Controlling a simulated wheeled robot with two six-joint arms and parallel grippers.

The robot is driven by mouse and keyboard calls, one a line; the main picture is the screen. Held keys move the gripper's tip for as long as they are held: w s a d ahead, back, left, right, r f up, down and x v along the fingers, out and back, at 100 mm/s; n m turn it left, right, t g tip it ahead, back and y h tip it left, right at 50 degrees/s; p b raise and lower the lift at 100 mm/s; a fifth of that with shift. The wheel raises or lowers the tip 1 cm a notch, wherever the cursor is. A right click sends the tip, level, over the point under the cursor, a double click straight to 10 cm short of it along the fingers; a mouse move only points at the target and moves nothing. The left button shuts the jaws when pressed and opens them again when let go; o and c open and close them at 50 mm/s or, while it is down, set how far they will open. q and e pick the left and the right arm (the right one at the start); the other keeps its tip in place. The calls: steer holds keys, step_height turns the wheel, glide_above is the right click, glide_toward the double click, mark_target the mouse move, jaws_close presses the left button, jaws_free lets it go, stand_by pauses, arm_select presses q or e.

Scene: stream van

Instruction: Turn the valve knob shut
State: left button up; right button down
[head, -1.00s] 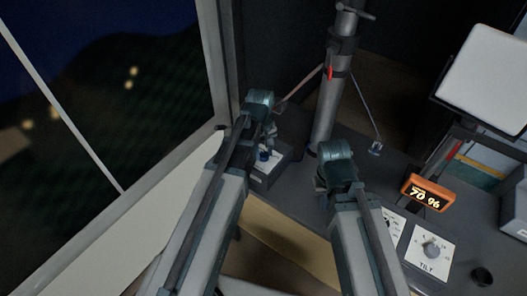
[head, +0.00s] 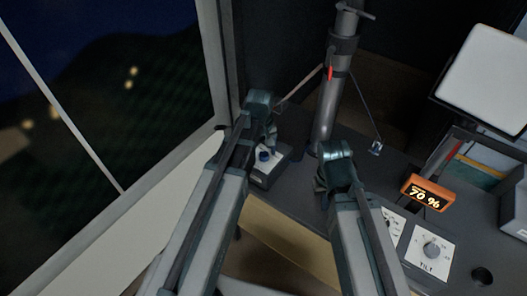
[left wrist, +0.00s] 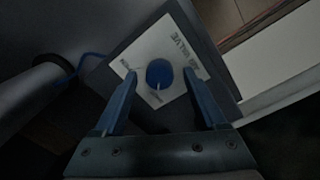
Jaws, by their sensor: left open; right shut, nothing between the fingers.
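The valve knob (head: 264,156) is blue and round. It sits on a white plate on top of a dark box at the left of the desk. In the left wrist view the knob (left wrist: 159,74) shows a pale pointer line toward the picture's bottom, and the plate reads "VALVE". My left gripper (head: 271,137) is open above the box. Its two blue fingers lie on either side of the knob in the wrist view, apart from it in the picture; their height above it is unclear. My right gripper (head: 321,186) is shut and empty, hanging over the desk right of the box.
A grey mast (head: 328,110) with thin struts stands behind the box. A window (head: 100,90) is at left. At right are an orange display (head: 427,193) reading 70 %, a TILT dial (head: 430,249) and a pale screen (head: 488,75).

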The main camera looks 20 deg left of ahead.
mark_target(262, 155)
arm_select(q)
step_height(262, 155, up, 14)
steer(key=p, duration=1.4)
steer(key=shift+s+a, duration=0.15)
steer(key=shift+a, duration=0.1)
steer(key=shift+f, duration=0.15)
steer(key=s+d+f+m+b, duration=0.3)
steer(key=s+d+m, duration=0.2)
steer(key=s, duration=0.2)
steer(key=s+d+f+m+y+b, duration=0.1)
steer(key=s+d+f+m+b, duration=0.1)
steer(key=s+d+m, duration=0.4)
steer(key=shift+s+f+y+b, duration=0.3)
steer(key=shift+s+f+b, duration=0.1)
steer(key=shift+s+b, duration=0.2)
steer(key=shift+d, duration=0.1)
